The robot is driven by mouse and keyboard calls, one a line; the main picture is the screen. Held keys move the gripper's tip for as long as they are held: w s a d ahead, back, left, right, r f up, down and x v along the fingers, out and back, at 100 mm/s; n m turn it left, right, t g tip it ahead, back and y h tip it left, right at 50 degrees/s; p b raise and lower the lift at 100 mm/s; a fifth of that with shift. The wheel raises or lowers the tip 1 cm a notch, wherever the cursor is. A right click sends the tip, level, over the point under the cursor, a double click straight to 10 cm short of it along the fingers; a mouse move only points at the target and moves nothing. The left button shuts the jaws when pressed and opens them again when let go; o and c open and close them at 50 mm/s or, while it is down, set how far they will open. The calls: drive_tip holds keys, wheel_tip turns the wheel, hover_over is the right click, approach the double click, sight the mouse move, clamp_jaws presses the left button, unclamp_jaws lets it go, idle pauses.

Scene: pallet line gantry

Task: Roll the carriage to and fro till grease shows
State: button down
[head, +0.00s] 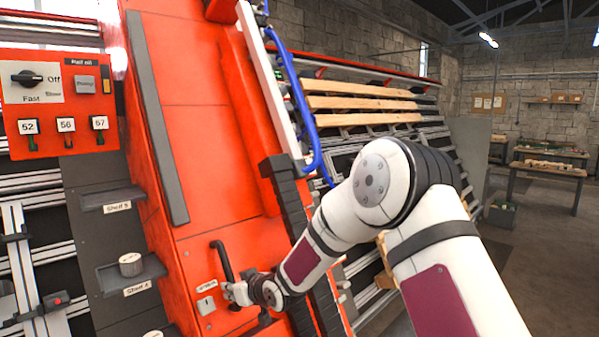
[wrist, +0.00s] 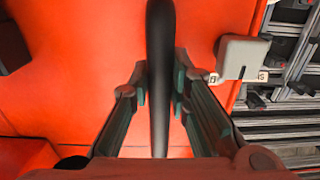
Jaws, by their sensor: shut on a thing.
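The carriage is a tall orange-red panel (head: 225,190) that leans back on the gantry. A curved black handle (head: 222,258) stands out from its lower part. My gripper (head: 230,291) is shut on the lower part of this handle. In the wrist view the black handle (wrist: 161,40) runs upright between the two fingers of my gripper (wrist: 160,88), with red panel behind. My arm and gripper hide part of the carriage's lower right side. I see no grease that I can make out on the visible surfaces.
A red control panel (head: 55,100) with a black knob and tags numbered 52, 56 and 57 is at left. Below it are small grey shelves (head: 130,275). A black cable chain (head: 290,210) and a blue hose (head: 300,100) run beside the carriage. Open floor (head: 535,260) lies at right.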

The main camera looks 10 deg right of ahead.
drive_tip(key=shift+w+d+r, duration=0.1)
drive_tip(key=shift+w+d, duration=0.3)
drive_tip(key=shift+d, duration=0.2)
drive_tip(key=shift+w+d, duration=0.4)
drive_tip(key=shift+d, duration=0.15)
drive_tip(key=shift+s+a, duration=0.1)
drive_tip(key=shift+a, duration=0.1)
drive_tip(key=shift+s+a, duration=0.2)
drive_tip(key=shift+a, duration=0.1)
drive_tip(key=shift+s+a, duration=0.5)
drive_tip(key=shift+a, duration=0.15)
idle(3.4)
drive_tip(key=shift+w+d, duration=0.35)
drive_tip(key=shift+d, duration=0.15)
idle(0.4)
drive_tip(key=c, duration=1.1)
unclamp_jaws()
drive_tip(key=shift+o, duration=0.3)
drive_tip(key=shift+a, duration=0.1)
drive_tip(key=shift+s, duration=0.1)
